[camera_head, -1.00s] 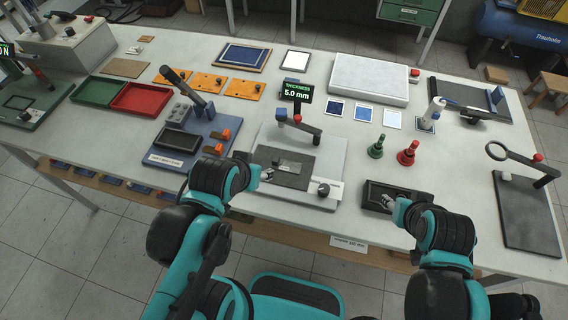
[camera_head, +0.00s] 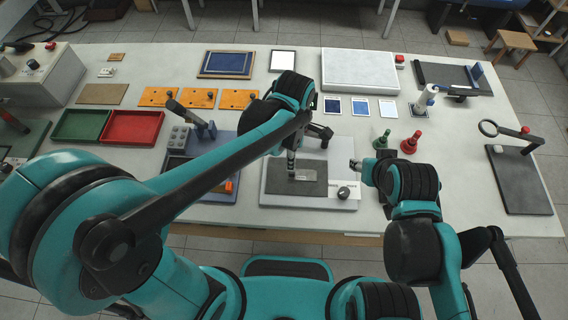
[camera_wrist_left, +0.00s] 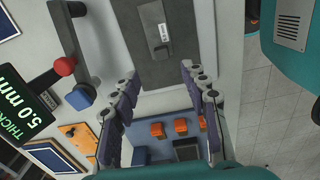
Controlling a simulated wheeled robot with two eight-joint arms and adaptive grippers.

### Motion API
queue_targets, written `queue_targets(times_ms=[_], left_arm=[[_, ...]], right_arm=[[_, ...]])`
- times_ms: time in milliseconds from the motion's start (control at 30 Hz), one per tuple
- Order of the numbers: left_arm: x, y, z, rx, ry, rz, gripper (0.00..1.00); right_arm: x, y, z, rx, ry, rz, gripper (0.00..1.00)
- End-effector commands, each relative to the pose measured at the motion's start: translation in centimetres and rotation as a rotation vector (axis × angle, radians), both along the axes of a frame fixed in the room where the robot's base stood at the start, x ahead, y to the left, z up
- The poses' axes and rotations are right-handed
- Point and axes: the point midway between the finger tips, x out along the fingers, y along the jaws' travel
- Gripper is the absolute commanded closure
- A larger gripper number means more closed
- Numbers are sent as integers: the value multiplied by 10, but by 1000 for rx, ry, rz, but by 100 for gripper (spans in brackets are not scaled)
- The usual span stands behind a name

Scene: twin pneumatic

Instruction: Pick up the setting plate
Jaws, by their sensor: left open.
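The setting plate, a small grey plate with a white label (camera_head: 305,175), lies on the dark slab (camera_head: 318,188) of the thickness gauge. In the left wrist view the plate (camera_wrist_left: 151,20) is at the top, on the dark slab. My left gripper (camera_head: 291,165) is over the slab, just left of the plate; its fingers (camera_wrist_left: 160,75) are apart with nothing between them. Whether they touch the slab cannot be told. My right gripper (camera_head: 355,165) is right of the gauge, away from the plate; its finger opening is too small to judge.
The gauge arm with a red knob and dark post (camera_head: 320,132) stands behind the plate. The thickness display (camera_wrist_left: 20,100) is beside the gauge. Green and red stamps (camera_head: 411,143) stand to the right.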

Motion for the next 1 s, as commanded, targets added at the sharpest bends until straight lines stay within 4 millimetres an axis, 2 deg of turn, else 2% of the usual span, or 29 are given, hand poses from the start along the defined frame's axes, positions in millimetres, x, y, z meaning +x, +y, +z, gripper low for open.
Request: queue_targets(times_ms=[367, 600, 900, 933, 1000], left_arm=[[-1, -4, -41, 5, 12, 41, 55], [-1, -4, -75, 5, 11, 41, 55], [-2, -4, -80, 5, 11, 40, 55], [-2, -4, -80, 5, 11, 40, 58], [-2, -4, -80, 5, 11, 40, 76]], right_arm=[[0, 0, -13, 0, 0, 0, 57], [0, 0, -27, 0, 0, 0, 57], [0, 0, -27, 0, 0, 0, 57], [0, 0, -27, 0, 0, 0, 57], [0, 0, -27, 0, 0, 0, 57]])
